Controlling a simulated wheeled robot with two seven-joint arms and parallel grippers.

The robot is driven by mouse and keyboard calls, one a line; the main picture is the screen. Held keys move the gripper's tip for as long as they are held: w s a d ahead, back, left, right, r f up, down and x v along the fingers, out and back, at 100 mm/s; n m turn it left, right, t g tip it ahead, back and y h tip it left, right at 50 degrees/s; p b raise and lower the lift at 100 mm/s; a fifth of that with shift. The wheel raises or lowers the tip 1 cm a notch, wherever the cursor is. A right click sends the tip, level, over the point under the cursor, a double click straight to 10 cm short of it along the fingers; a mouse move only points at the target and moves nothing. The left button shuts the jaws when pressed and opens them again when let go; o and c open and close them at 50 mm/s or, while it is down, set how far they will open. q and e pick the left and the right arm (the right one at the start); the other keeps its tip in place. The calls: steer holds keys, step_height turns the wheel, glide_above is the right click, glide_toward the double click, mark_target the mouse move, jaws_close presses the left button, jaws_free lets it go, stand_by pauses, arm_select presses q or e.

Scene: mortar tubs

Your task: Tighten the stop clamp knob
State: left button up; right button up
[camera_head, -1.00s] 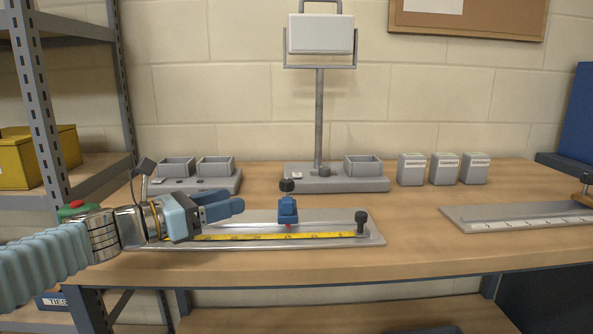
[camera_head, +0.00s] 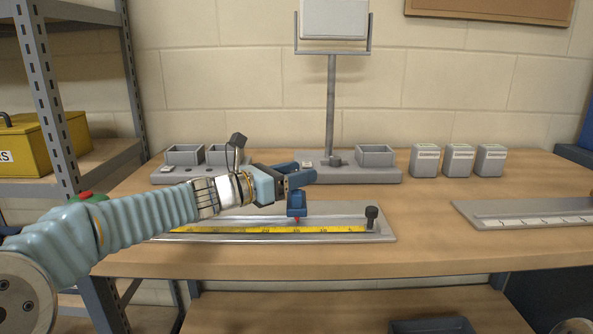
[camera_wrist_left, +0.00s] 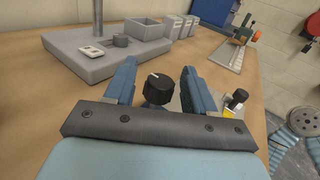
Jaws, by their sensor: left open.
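In the left wrist view, the black round clamp knob (camera_wrist_left: 158,88) with a white mark line shows between the two open fingers of the left gripper (camera_wrist_left: 158,68). Gaps show on both sides of the knob; the fingers look apart from it. My right gripper is in neither view.
A black-topped post (camera_head: 372,212) stands at the rail's right end. Behind are a grey base with a pole (camera_head: 331,110), open grey bins (camera_head: 374,155) and three lidded tubs (camera_head: 458,160). A second rail (camera_head: 540,208) lies right. Bare bench lies between the rails.

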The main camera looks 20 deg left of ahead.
arm_select(q)
steer(key=shift+w+d, duration=0.1)
steer(key=shift+d, duration=0.05)
steer(key=shift+c, duration=0.5)
steer(key=c, duration=0.8)
steer(key=shift+c, duration=0.2)
